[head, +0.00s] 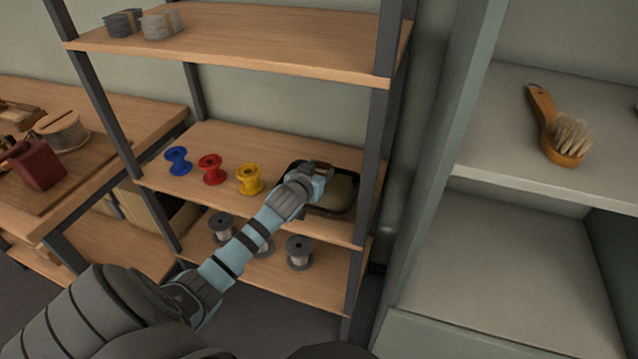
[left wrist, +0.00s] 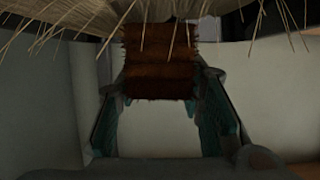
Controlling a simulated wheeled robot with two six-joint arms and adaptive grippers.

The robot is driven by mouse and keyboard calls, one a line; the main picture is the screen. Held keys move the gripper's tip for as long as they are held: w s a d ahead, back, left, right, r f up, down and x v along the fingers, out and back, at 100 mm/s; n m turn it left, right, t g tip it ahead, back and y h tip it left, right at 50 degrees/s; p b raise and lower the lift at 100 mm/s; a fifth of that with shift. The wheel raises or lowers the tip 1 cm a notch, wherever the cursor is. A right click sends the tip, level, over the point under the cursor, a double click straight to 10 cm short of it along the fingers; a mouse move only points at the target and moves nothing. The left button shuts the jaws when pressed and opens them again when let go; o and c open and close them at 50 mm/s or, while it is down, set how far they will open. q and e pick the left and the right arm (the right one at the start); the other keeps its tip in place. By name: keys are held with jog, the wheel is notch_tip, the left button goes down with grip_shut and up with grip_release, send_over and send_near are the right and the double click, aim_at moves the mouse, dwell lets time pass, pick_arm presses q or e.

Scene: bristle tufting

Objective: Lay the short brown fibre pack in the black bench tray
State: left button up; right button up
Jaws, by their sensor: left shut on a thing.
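The short brown fibre pack (left wrist: 160,62) is between the two fingers of my left gripper (left wrist: 162,85) in the left wrist view. The gripper is shut on it. In the head view my left gripper (head: 322,172) is at the right end of the middle shelf, with a bit of the brown pack (head: 321,166) showing at its tip. A black tray (head: 333,213) lies on that shelf, partly hidden by the gripper. I cannot tell whether it is the bench tray. A pale fibre bundle (head: 341,194) lies in it; pale bristles (left wrist: 90,15) hang across the top of the wrist view. My right gripper is not in view.
Blue (head: 178,161), red (head: 211,169) and yellow (head: 250,180) spools stand left of the tray. Grey spools (head: 300,253) stand on the shelf below. A workbench (head: 150,118) with a red box (head: 38,165) is at left. Shelf posts (head: 378,130) stand close to the arm.

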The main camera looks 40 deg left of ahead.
pick_arm(q)
notch_tip(320, 180, down, 2)
jog(key=shift+s+f, duration=0.1)
jog(key=shift+f, duration=0.05)
jog(key=shift+f, duration=0.15)
jog(key=shift+f+b, duration=0.4)
jog(key=shift+f, duration=0.1)
jog(key=o, duration=1.2)
jog(key=shift+c, duration=0.2)
jog(key=shift+r, duration=0.1)
jog(key=shift+r, duration=0.25)
jog(key=p+v, duration=0.4)
jog(key=v, duration=0.8)
jog(key=shift+r, duration=0.25)
